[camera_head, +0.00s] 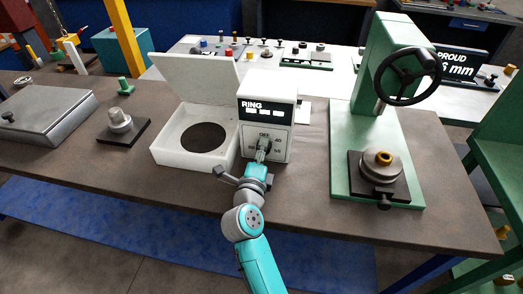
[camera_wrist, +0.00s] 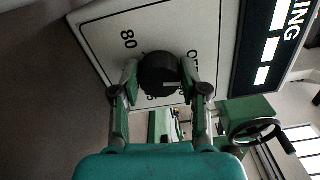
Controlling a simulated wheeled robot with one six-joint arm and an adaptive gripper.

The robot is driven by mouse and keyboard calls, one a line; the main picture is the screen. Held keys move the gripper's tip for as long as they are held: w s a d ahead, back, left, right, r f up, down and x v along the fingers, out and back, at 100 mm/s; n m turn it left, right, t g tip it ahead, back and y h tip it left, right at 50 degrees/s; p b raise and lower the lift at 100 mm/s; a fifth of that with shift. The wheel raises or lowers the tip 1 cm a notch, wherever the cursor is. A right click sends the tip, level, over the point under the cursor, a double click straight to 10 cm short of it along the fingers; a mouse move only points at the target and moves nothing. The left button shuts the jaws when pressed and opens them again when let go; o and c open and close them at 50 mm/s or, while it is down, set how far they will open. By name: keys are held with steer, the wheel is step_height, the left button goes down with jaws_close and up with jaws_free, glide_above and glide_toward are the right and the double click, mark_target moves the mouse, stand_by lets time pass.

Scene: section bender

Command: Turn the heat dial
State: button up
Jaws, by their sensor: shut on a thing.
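The heat dial (camera_wrist: 158,70) is a round black knob on the white front panel of the box marked RING (camera_head: 266,108). In the wrist view it sits between my fingers, with "80" and an "OFF" label printed around it; other labels are partly covered. A small pale mark shows on the dial, but I cannot tell which setting it points to. My gripper (camera_head: 262,152) reaches the panel from the front. In the wrist view my gripper (camera_wrist: 160,85) is shut on the dial, one finger on each side.
A white open-lidded box (camera_head: 165,150) with a dark round plate stands left of the panel. A green press with a black handwheel (camera_head: 408,76) stands to the right. A grey flat case (camera_head: 45,115) lies far left. The brown table's front strip (camera_head: 320,220) is clear.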

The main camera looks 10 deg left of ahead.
stand_by(0.4)
steer(key=o, duration=1.1)
steer(key=shift+o, duration=0.2)
steer(key=s, duration=1.2)
steer(key=shift+a, duration=0.25)
